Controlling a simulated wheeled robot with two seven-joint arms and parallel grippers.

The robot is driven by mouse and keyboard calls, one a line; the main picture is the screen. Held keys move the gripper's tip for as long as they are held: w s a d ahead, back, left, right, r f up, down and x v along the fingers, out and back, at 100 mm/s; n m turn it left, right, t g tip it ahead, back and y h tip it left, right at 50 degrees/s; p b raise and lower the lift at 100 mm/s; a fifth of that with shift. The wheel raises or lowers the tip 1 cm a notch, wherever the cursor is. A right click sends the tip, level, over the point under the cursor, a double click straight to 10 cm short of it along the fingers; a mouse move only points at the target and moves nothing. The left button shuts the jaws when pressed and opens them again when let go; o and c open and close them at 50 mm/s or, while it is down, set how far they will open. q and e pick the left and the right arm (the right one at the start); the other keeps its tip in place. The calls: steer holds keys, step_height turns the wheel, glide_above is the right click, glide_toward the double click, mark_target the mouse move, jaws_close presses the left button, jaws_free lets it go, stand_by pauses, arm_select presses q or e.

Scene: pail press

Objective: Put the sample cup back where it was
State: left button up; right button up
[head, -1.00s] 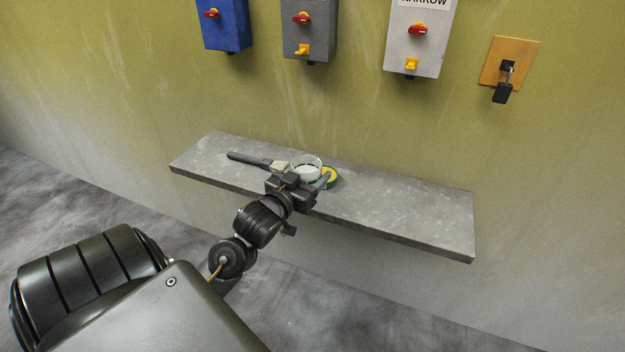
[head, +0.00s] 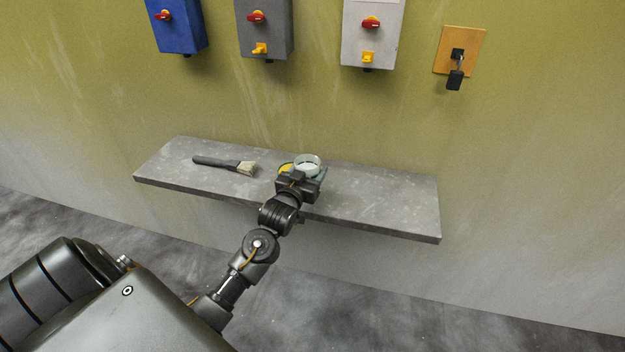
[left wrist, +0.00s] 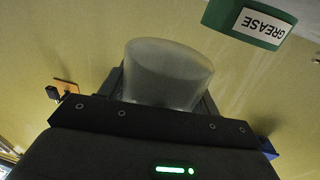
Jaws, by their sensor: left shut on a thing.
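The sample cup (head: 307,161) is a small clear, whitish cup. My left gripper (head: 306,174) is shut on it, reaching in from the front over the wall shelf (head: 385,200). In the left wrist view the frosted cup (left wrist: 168,70) sits between the two fingers. In the head view the cup appears upright; whether its base touches the shelf I cannot tell. A green tin with a yellow top (head: 284,168) is just left of the cup, partly hidden by the gripper. In the left wrist view it is labelled GREASE (left wrist: 250,20). My right gripper is out of view.
A brush (head: 225,165) with a dark handle lies on the shelf left of the tin. The shelf's right part is clear. Above hang a blue box (head: 178,28), a grey box (head: 264,30), a white box (head: 372,42) and an orange plate with a black padlock (head: 455,80).

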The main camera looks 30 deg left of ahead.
arm_select(q)
steer(key=shift+w+d+f, duration=0.25)
steer(key=shift+w+f, duration=0.35)
steer(key=shift+f, duration=0.1)
step_height(320, 180, down, 2)
steer(key=shift+w+f+p, duration=0.1)
steer(key=shift+f+p, duration=0.05)
steer(key=shift+p, duration=0.2)
steer(key=shift+f, duration=0.5)
steer(key=o, duration=1.2)
steer(key=shift+f, duration=0.15)
